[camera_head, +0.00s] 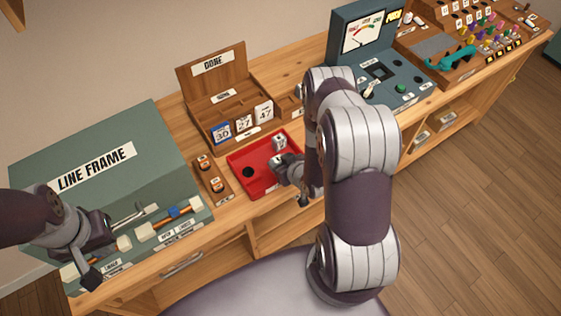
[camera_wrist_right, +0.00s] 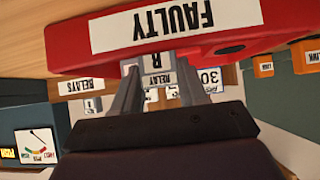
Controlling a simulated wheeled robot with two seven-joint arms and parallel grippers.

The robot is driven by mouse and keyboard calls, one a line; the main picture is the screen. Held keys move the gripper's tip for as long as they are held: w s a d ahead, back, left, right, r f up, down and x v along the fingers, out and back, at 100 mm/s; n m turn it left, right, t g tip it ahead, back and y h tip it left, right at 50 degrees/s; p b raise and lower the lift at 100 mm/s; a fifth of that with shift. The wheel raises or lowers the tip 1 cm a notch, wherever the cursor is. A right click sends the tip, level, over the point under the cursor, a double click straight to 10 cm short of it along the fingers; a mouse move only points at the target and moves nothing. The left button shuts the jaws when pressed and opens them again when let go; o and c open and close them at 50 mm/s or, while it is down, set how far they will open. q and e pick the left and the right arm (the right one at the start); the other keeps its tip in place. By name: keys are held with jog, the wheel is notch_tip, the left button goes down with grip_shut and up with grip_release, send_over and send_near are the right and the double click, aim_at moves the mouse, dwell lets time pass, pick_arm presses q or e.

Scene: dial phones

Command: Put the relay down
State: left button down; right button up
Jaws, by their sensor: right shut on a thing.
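The relay (camera_wrist_right: 155,77), a pale block marked "R RELAY", is between the fingers of my right gripper (camera_wrist_right: 157,85), which is shut on it. In the head view my right gripper (camera_head: 279,162) is at the right part of the red tray (camera_head: 240,189). The tray's front wall reads "FAULTY" (camera_wrist_right: 178,28) in the wrist view. A small pale block (camera_head: 279,143) shows just beyond the fingers; I cannot tell whether it is the held relay, or whether the relay touches the tray. My left gripper (camera_head: 132,215) is at the line frame's front; its opening is unclear.
The green line frame (camera_head: 100,150) stands left with cords on its front. A wooden "DONE" box (camera_head: 205,85) with numbered cards is behind the tray. A small wooden holder (camera_head: 212,188) is left of the tray. A meter panel (camera_head: 362,40) and switchboard (camera_head: 470,50) are right.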

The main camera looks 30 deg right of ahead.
jog(key=shift+f, duration=0.2)
jog(key=o, duration=1)
jog(key=shift+r, duration=0.1)
